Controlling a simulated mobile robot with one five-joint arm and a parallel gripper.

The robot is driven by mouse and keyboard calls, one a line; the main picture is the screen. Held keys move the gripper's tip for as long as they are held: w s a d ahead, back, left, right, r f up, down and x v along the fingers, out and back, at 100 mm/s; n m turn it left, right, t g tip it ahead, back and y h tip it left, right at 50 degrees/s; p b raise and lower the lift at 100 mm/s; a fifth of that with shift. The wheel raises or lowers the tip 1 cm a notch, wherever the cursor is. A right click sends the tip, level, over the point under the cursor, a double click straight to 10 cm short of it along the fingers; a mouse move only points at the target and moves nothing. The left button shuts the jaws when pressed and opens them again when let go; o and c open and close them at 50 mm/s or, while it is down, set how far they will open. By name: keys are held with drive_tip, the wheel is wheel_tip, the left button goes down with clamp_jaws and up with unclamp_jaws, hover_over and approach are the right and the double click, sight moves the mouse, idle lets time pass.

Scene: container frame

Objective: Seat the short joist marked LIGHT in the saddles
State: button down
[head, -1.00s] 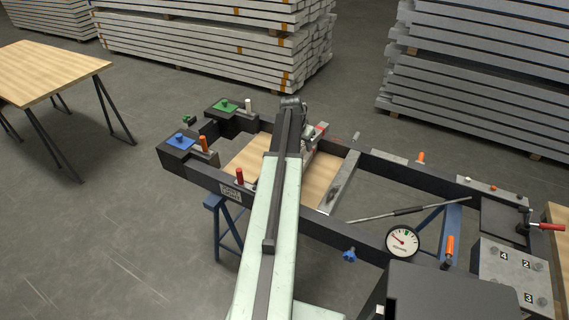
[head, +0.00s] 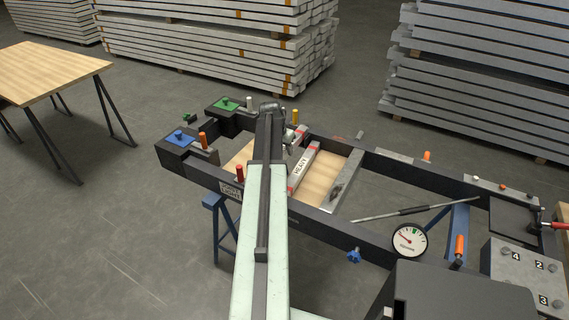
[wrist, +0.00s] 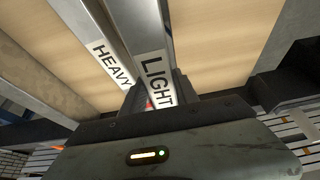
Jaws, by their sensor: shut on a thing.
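The short joist marked LIGHT (wrist: 157,78) is a pale grey bar with a white label, seen in the wrist view. My gripper (wrist: 158,93) is shut on it near the labelled end, with dark fingers on either side. The joist marked HEAVY (wrist: 113,63) lies just left of it, roughly alongside. In the head view HEAVY (head: 303,166) lies inside the dark frame (head: 400,174), with red marks at its ends. My gripper (head: 287,143) is to its left, and my arm hides most of LIGHT there. I cannot make out the saddles or whether LIGHT is lifted.
A grey crossbar (head: 345,180) spans the frame right of HEAVY. A dial (head: 409,240) and orange-handled parts sit on the right. A wooden table (head: 45,75) stands at far left.

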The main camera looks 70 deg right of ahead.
drive_tip(key=shift+f+b, duration=1.9)
drive_tip(key=shift+b, duration=0.05)
drive_tip(key=shift+r, duration=0.2)
drive_tip(key=shift+f, duration=0.15)
drive_tip(key=c, duration=0.9)
unclamp_jaws()
drive_tip(key=p+v, duration=1.1)
drive_tip(key=v, duration=0.1)
drive_tip(key=shift+r+p, duration=0.25)
drive_tip(key=shift+p, duration=0.1)
drive_tip(key=shift+f, duration=0.1)
drive_tip(key=shift+w+a, duration=0.1)
